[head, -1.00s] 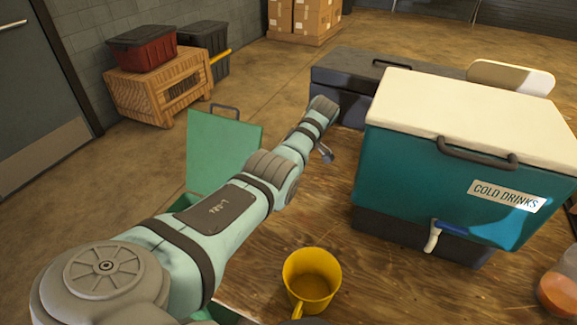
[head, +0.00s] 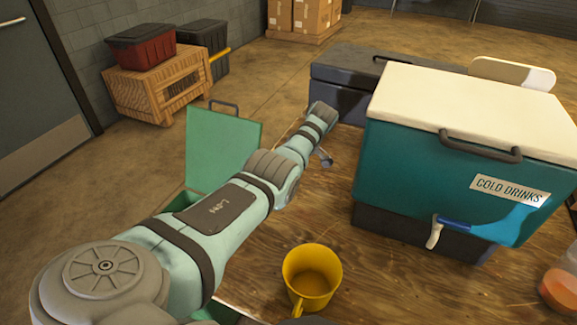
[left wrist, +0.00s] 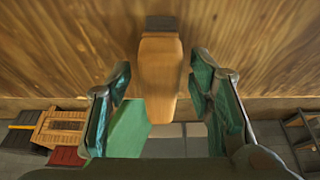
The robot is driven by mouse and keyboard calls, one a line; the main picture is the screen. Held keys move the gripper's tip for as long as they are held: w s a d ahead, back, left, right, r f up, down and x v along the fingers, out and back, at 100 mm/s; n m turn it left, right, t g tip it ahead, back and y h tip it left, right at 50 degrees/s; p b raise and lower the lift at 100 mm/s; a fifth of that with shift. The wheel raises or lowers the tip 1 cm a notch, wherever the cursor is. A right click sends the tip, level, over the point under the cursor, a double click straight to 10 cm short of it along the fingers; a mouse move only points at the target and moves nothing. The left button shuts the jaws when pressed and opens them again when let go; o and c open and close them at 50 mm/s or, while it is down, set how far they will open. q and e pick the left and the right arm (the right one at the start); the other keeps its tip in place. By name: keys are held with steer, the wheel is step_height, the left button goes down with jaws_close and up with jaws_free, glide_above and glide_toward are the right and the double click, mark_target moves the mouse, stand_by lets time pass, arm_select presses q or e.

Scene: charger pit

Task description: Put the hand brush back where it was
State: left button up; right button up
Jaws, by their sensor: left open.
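The hand brush (left wrist: 160,72) shows in the left wrist view, with a tan wooden handle and a dark end towards the top of the picture. Its handle lies between the two fingers of my left gripper (left wrist: 161,85), with a gap on each side. The gripper is open and holds nothing. In the head view my left arm reaches over the wooden table, and part of the gripper (head: 324,157) shows past the wrist. I cannot make out the brush there. My right gripper is not in view.
A teal drinks cooler (head: 450,170) stands right of my left arm. A yellow mug (head: 312,278) stands near the table's front. A green open-lidded box (head: 222,150) is beside the table's left edge. A dark case (head: 340,92) is behind. Bare wood (head: 335,215) lies between arm and cooler.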

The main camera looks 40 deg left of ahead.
arm_select(q)
steer(key=p+v, duration=0.3)
steer(key=v, duration=1.1)
steer(key=shift+w+r+p, duration=0.15)
steer(key=shift+p, duration=0.25)
